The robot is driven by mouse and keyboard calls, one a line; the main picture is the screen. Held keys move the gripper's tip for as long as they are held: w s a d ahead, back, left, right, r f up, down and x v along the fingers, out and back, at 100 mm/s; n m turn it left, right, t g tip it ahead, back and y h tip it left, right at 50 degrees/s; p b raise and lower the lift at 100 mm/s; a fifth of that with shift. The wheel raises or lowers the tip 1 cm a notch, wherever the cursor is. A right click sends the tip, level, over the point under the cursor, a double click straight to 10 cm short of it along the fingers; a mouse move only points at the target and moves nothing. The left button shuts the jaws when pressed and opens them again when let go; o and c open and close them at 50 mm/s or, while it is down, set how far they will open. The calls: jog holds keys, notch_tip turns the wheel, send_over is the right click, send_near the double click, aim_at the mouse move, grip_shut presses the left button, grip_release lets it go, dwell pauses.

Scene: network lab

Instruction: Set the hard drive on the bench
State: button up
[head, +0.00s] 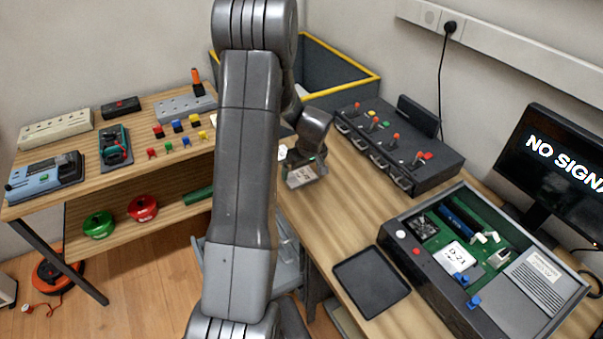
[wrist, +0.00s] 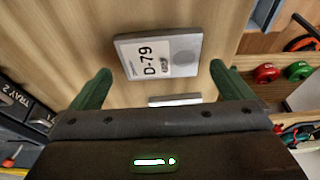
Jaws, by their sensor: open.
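A grey hard drive with a white label reading D-79 (wrist: 157,57) lies flat on the wooden bench (head: 335,215), just beyond my fingertips in the wrist view. In the head view a small grey, labelled thing (head: 302,177), apparently this drive, shows just below my gripper (head: 304,163). My gripper's green fingers (wrist: 162,85) are open and apart, in the wrist view, with nothing clamped between them. A second pale grey flat thing (wrist: 175,100) shows between the fingers, mostly hidden by the gripper body; I cannot tell what it is.
A dark box with several latched trays (head: 398,145) stands right of my gripper. A black tray (head: 371,282) and an open computer case (head: 410,260) lie nearer on the bench. A yellow-rimmed bin (head: 345,70) stands behind. A side table (head: 140,150) holds tools at left.

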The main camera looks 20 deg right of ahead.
jog(key=v, duration=0.9)
jog(key=shift+b, duration=0.3)
jog(key=shift+s, duration=0.1)
